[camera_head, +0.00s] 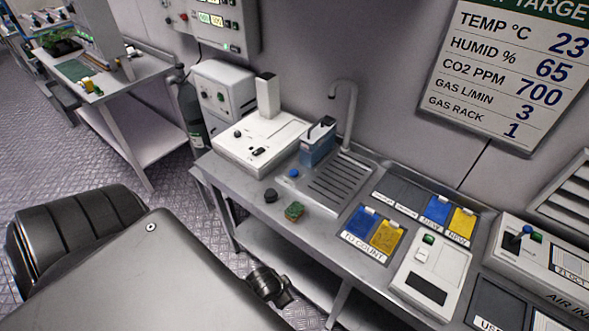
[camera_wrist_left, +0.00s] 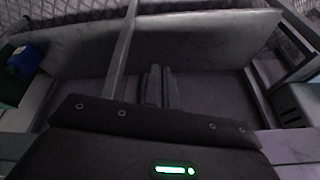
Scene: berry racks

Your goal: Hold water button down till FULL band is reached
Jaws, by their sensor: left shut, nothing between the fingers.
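A blue round button (camera_head: 294,173) sits on the metal bench at the left front edge of the sink; I take it for the water button. A blue container (camera_head: 318,142) with a dark top stands at the back left of the ribbed sink drainer (camera_head: 335,181), near the curved tap (camera_head: 346,105). No FULL band or water level can be made out. My left gripper (camera_wrist_left: 157,72) is shut and empty in the left wrist view, with a pale panel beyond it. It is apart from the button. My right gripper is not in view.
A white device (camera_head: 262,139) stands left of the sink. Blue and yellow cards (camera_head: 387,236) and a white box (camera_head: 431,271) are to the right. A lower shelf (camera_head: 290,270) runs under the bench.

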